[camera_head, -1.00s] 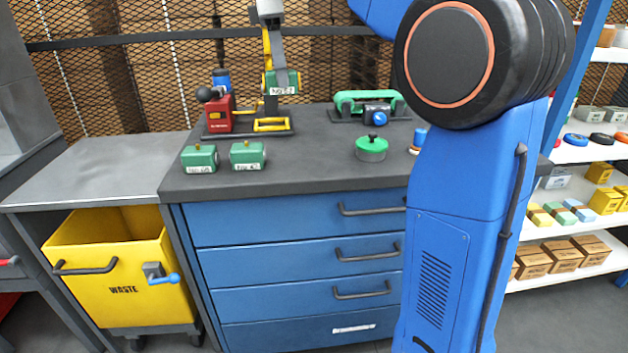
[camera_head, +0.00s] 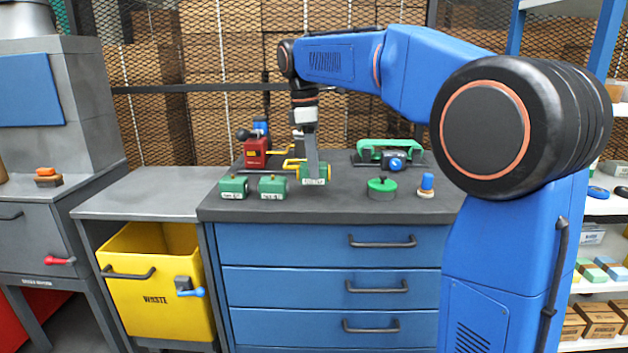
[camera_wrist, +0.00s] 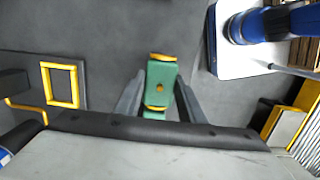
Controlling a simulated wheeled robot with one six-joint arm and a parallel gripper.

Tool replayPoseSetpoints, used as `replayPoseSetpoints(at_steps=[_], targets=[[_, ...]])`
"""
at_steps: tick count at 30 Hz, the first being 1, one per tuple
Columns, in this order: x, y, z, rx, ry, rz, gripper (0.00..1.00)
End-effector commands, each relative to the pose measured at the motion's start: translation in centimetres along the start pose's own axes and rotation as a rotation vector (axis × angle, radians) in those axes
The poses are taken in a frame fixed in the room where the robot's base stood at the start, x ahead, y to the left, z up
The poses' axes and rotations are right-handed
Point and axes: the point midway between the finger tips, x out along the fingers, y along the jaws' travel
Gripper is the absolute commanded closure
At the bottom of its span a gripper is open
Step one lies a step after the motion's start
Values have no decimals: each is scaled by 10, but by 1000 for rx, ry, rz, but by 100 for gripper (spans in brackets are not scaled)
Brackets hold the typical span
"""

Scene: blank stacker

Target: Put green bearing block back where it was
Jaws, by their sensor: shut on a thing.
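My gripper (camera_head: 312,164) is shut on a green bearing block (camera_head: 313,175) with a white label and a yellow end. In the wrist view, the green block (camera_wrist: 161,78) sits between the two fingers (camera_wrist: 158,98). The held block is at or just above the dark bench top (camera_head: 330,207); I cannot tell whether it touches. Two similar labelled green blocks, one at far left (camera_head: 234,187) and one nearer (camera_head: 272,186), stand on the bench in a row to its left.
Behind are a red machine (camera_head: 256,152) with a yellow frame and a green belt device (camera_head: 390,150). A green-lidded pot (camera_head: 382,188) and a blue-topped item (camera_head: 426,185) stand to the right. A yellow waste bin (camera_head: 157,300) is lower left.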

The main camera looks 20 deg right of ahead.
Motion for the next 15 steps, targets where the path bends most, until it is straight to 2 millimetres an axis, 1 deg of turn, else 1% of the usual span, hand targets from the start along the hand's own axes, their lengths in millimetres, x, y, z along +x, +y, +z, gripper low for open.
replayPoseSetpoints(at_steps=[4, 9, 12, 15], targets=[[9, 0, -1, 0, 0, 0, 100], [31, 0, -4, -1, 0, -1, 100], [40, 0, -4, -1, 0, 0, 100], [41, 0, -5, 0, 1, 1, 100]])
